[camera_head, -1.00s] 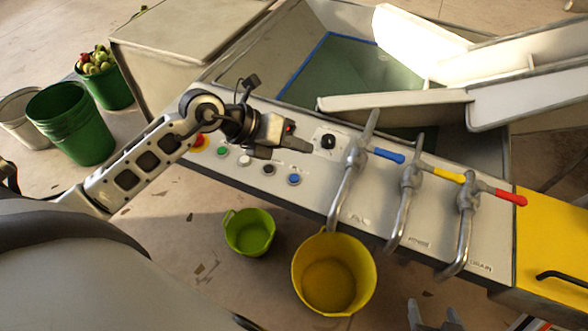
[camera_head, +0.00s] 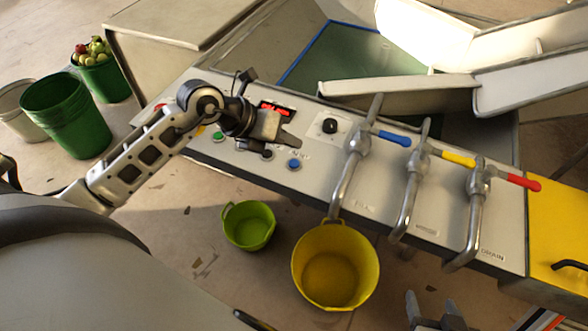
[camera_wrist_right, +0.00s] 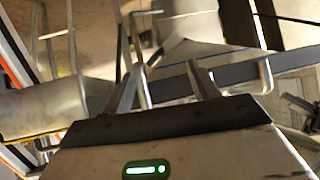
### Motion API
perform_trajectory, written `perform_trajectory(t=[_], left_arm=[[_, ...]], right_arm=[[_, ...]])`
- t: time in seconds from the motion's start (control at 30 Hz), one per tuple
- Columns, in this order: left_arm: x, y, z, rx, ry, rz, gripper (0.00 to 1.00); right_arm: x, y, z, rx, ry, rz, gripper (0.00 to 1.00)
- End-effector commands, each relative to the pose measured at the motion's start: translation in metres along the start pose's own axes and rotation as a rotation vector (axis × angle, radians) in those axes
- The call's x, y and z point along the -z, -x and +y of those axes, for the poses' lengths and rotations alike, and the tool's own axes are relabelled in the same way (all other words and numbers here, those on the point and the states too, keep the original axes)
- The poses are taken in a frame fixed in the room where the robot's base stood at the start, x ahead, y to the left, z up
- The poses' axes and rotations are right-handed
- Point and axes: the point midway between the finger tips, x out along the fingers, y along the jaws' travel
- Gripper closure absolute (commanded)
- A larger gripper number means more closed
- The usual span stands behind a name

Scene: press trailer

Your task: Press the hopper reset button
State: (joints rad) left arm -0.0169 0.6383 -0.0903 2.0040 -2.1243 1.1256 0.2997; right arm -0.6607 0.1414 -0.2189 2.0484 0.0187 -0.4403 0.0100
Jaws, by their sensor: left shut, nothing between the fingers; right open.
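A control panel (camera_head: 330,185) runs along the front of the press machine. A blue button (camera_head: 294,164), a black button (camera_head: 267,154) and a green button (camera_head: 217,136) sit in a row on it. Their labels are too small to read surely, so I cannot tell which is the hopper reset. My left gripper (camera_head: 292,140) is shut and empty, above the panel just behind the blue button, apparently apart from it. It hides part of the button row. My right gripper (camera_head: 435,318) is open and empty at the bottom edge; its fingers also show in the right wrist view (camera_wrist_right: 165,88).
A black knob (camera_head: 330,126) and a red-lit display (camera_head: 277,110) are close to my left gripper. Pipe valves with blue (camera_head: 394,138), yellow (camera_head: 458,159) and red (camera_head: 524,182) handles stand to the right. A yellow bucket (camera_head: 366,284) and green tub (camera_head: 262,226) are below.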

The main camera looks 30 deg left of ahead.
Motion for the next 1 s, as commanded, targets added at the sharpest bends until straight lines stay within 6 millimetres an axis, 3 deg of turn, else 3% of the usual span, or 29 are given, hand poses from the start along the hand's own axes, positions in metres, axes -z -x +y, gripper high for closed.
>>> perform_trajectory(t=[0.03, 0.3, 1.0], left_arm=[[0.007, -0.010, 0.007, 0.000, 0.001, 0.000, 1.00], [0.017, -0.024, 0.018, -0.001, 0.001, 0.001, 1.00], [0.018, -0.025, 0.018, 0.000, 0.001, 0.001, 1.00]], right_arm=[[-0.007, -0.006, 0.000, 0.003, 0.000, 0.002, 0.41], [-0.008, -0.006, -0.002, 0.018, -0.016, 0.020, 0.41], [-0.004, -0.006, -0.003, 0.016, -0.034, 0.031, 0.41]])
